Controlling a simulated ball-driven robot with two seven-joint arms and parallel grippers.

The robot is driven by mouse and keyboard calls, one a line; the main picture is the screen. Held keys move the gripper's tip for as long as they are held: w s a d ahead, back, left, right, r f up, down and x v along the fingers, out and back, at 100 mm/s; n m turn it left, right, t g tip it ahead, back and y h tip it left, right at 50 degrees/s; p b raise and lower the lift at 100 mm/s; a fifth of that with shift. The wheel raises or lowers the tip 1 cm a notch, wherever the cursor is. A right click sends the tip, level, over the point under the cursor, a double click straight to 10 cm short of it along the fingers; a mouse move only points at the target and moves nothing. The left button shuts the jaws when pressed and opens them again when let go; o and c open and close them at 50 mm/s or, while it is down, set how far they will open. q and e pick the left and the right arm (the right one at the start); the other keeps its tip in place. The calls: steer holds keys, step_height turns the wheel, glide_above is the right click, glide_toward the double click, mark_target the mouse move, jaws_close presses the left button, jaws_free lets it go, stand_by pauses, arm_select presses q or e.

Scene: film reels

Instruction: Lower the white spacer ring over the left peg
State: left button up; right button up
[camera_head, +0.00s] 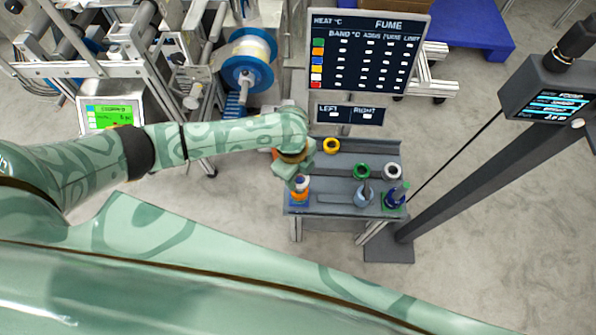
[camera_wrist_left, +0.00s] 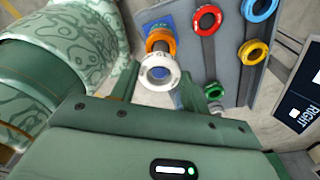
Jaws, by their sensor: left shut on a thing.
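The white spacer ring (camera_wrist_left: 143,75) is between the fingers of my left gripper (camera_wrist_left: 160,88), which is shut on it. In the head view the ring (camera_head: 303,181) shows just below the left gripper (camera_head: 297,178), over the left station. An orange ring (camera_wrist_left: 158,40) sits behind it, at the blue base (camera_head: 299,203) of the left peg. The peg itself is mostly hidden by the rings. White and orange overlap in line in the wrist view. I cannot tell whether the peg's tip is inside the white ring. My right gripper is not in view.
Loose on the grey bench are a red ring (camera_wrist_left: 207,19), a blue ring (camera_wrist_left: 259,8), a yellow ring (camera_head: 331,145), a green ring (camera_head: 361,171) and a white ring (camera_head: 392,170). A grey-blue part (camera_head: 364,198) and a green-based post (camera_head: 394,200) stand at right. A sign board (camera_head: 367,50) rises behind.

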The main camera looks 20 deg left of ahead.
mark_target(298, 179)
arm_select(q)
steer(key=shift+f, duration=0.55)
steer(key=shift+f+b, duration=0.55)
steer(key=shift+f, duration=0.3)
steer(key=shift+f, duration=0.2)
stand_by(0.3)
steer(key=shift+f, duration=0.35)
steer(key=o, duration=1.1)
steer(key=shift+c, duration=0.2)
